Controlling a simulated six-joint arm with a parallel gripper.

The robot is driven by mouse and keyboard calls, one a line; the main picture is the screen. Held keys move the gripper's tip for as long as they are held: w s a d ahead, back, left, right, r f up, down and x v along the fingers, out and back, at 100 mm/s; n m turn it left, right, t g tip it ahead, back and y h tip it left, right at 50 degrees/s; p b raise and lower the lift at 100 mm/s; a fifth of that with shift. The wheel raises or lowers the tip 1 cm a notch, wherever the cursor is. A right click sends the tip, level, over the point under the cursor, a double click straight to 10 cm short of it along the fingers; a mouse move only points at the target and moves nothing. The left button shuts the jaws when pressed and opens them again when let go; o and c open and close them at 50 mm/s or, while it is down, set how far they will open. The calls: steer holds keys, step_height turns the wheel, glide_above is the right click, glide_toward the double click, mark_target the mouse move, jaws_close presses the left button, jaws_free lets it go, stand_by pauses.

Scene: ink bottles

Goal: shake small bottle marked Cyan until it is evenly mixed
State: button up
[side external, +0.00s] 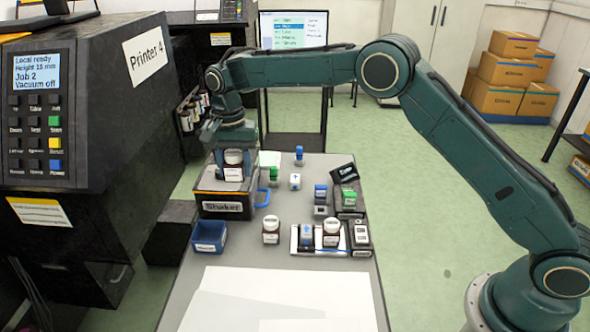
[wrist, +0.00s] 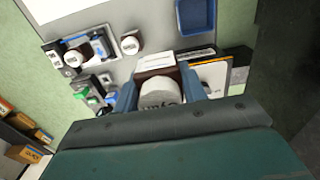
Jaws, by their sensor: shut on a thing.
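My gripper (side external: 234,148) is shut on a small brown bottle (side external: 233,158) with a white cap and a white label. In the wrist view the bottle (wrist: 160,95) sits between the two blue fingers, and its cap lettering appears to read Cyan. The bottle is upright at the top of a box marked Shaker (side external: 228,207), at the left of the table. I cannot tell whether its base touches the shaker. The shaker also shows in part behind the bottle in the wrist view (wrist: 214,76).
An open blue bin (side external: 209,236) stands in front of the shaker. A similar bottle (side external: 271,231) stands alone. Another bottle (side external: 331,232) and a blue item (side external: 306,236) stand on a tray. Small blue and green items stand further back. White sheets (side external: 280,295) cover the table's front.

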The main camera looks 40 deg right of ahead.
mark_target(233, 152)
steer(key=shift+r, duration=2.65)
step_height(233, 152, down, 6)
steer(key=shift+r, duration=0.15)
